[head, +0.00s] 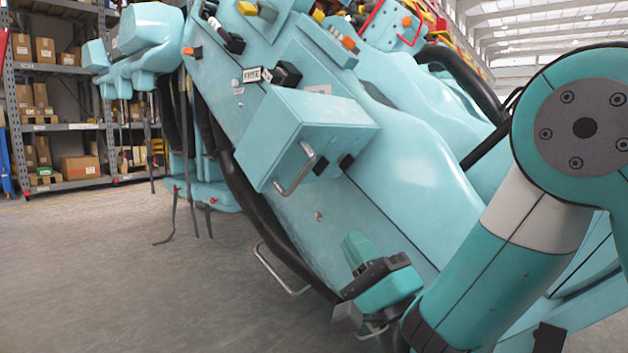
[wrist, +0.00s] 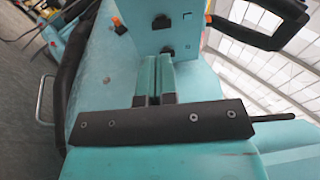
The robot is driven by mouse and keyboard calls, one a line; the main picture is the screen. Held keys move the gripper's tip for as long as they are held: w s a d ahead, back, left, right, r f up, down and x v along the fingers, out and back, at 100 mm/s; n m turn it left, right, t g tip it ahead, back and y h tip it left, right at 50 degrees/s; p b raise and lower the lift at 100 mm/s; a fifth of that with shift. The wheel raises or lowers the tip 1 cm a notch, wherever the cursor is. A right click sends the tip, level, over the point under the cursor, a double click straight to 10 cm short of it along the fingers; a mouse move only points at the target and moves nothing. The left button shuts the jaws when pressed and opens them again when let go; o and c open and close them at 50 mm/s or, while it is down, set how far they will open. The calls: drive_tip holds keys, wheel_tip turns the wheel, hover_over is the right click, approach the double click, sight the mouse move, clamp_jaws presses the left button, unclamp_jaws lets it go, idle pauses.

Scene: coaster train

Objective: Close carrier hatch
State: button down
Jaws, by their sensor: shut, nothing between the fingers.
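The carrier (head: 400,215) is a large light-teal body, tilted in the head view. Its hatch (head: 265,125) is a boxy teal panel standing out from the carrier's side, with a metal handle (head: 295,170) and two black fittings at its lower end. In the wrist view the hatch (wrist: 145,30) stands beyond my fingers, its black fittings facing me. My gripper (head: 355,247) is below and right of the hatch in the head view, close to the carrier's side and apart from the handle. In the wrist view its teal fingers (wrist: 155,65) are together and empty; fingertip contact with the hatch is unclear.
A metal loop (head: 280,270) and thick black hoses (head: 255,200) run along the carrier's lower left edge. Thin straps (head: 190,210) hang farther left. Shelves with boxes (head: 60,100) stand at the back left. The grey floor (head: 130,280) at the left is clear.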

drive_tip(key=w+a+r+b, duration=0.3)
drive_tip(key=w+a+r, duration=0.1)
drive_tip(key=a+r, duration=0.2)
drive_tip(key=shift+w+a+r+b, duration=0.2)
drive_tip(key=shift+r+b, duration=0.1)
drive_tip(key=shift+r, duration=0.1)
